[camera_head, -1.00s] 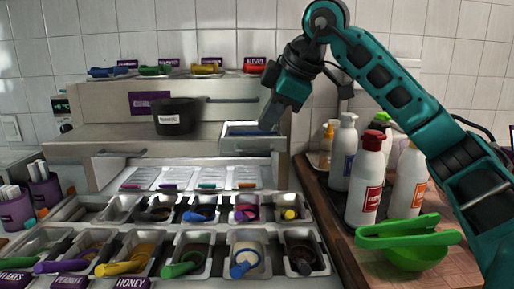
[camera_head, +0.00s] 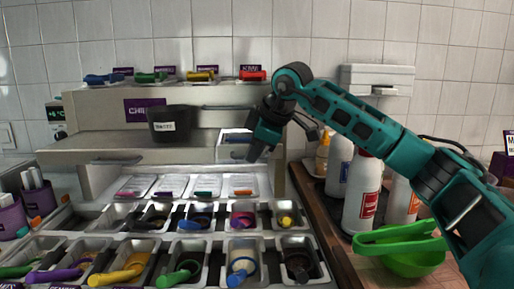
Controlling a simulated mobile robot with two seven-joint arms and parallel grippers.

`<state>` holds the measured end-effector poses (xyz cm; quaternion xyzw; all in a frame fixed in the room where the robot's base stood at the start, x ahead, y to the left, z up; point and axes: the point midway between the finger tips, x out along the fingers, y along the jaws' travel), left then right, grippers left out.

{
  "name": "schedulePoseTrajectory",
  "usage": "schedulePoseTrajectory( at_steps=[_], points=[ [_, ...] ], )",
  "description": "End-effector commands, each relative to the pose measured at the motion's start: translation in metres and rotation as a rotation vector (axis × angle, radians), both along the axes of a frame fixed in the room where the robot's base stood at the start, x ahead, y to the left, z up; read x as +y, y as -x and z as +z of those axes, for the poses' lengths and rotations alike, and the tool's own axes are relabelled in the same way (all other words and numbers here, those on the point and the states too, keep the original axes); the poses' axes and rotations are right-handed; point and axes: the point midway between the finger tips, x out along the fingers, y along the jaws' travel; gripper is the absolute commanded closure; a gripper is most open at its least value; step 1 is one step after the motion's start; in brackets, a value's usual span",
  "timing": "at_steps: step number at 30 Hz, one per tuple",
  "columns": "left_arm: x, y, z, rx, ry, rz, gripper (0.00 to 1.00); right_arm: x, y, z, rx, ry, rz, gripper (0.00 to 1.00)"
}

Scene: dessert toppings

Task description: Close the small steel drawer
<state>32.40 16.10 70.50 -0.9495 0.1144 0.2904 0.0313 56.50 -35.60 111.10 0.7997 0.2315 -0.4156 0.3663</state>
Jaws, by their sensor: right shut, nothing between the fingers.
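The small steel drawer (camera_head: 230,151) sticks out below the shelf at the right end of the steel counter unit. Its open top shows, so it stands at least partly open. My left gripper is not in view.
A black pot (camera_head: 172,124) stands on the shelf left of the drawer. Topping trays (camera_head: 190,222) with scoops fill the counter below. White bottles (camera_head: 362,195) and a green squeezer (camera_head: 412,262) stand on the wooden board at right, under my right arm.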

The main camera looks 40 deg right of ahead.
Motion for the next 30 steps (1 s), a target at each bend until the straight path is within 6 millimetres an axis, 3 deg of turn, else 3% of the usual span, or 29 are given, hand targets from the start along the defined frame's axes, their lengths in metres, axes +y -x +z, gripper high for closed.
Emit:
schedulePoseTrajectory(
  at_steps=[16, 30],
  points=[
    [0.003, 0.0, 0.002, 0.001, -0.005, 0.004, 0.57, -0.005, -0.009, 0.001, 0.0, -0.002, 0.0, 1.0],
    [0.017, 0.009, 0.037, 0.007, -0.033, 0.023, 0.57, -0.043, -0.072, 0.007, 0.001, -0.006, -0.002, 1.0]
  ],
)
